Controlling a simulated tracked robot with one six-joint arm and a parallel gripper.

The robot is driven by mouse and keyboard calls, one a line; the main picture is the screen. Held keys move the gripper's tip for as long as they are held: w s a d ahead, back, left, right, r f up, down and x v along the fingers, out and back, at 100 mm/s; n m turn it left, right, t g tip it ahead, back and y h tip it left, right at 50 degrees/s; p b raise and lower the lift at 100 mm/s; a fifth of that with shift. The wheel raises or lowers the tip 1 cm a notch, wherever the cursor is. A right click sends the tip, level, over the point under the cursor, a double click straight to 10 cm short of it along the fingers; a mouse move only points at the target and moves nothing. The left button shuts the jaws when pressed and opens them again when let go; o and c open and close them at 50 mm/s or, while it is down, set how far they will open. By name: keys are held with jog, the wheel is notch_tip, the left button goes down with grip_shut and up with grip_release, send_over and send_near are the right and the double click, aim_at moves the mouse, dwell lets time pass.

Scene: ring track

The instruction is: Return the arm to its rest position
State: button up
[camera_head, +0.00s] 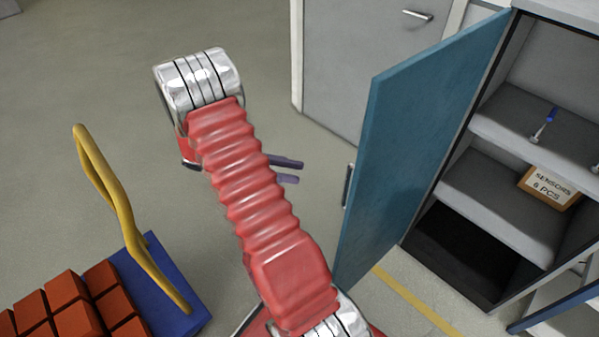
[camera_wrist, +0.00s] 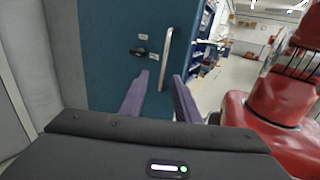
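My red arm (camera_head: 250,195) with silver joints reaches up through the middle of the body camera view, raised over the floor. My gripper (camera_head: 300,172) shows partly behind the arm, its dark purple fingers pointing right towards the blue cabinet door. In the wrist view my gripper (camera_wrist: 161,77) has its two fingers apart with nothing between them. The blue cabinet door (camera_wrist: 115,40) with its metal handle (camera_wrist: 167,55) lies beyond the fingertips. The fingers look clear of the handle.
The cabinet door (camera_head: 410,140) stands open beside shelves holding a sensors box (camera_head: 550,187) and a blue-handled tool (camera_head: 545,125). A grey door (camera_head: 350,60) is behind. A blue cart (camera_head: 160,285) with a yellow handle (camera_head: 115,205) and red-brown blocks (camera_head: 75,320) is lower left. Floor at upper left is free.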

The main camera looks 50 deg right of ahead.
dwell(0.7)
notch_tip(320, 180, down, 6)
jog(key=s+a+m+t+y, duration=0.1)
jog(key=s+a+t+y, duration=0.1)
jog(key=a+t, duration=0.1)
jog(key=w+a+r+m+t+y, duration=0.1)
jog(key=w+a+m+t+y, duration=0.15)
jog(key=a+t, duration=0.45)
jog(key=a+r+m+t+y, duration=0.1)
jog(key=a+r+t+y, duration=0.1)
jog(key=a+r+t, duration=1)
jog(key=s+a+r, duration=0.1)
jog(key=a+r, duration=0.5)
jog(key=r, duration=0.1)
jog(key=shift+a, duration=0.35)
jog(key=shift+s+y, duration=0.15)
jog(key=shift+y, duration=0.1)
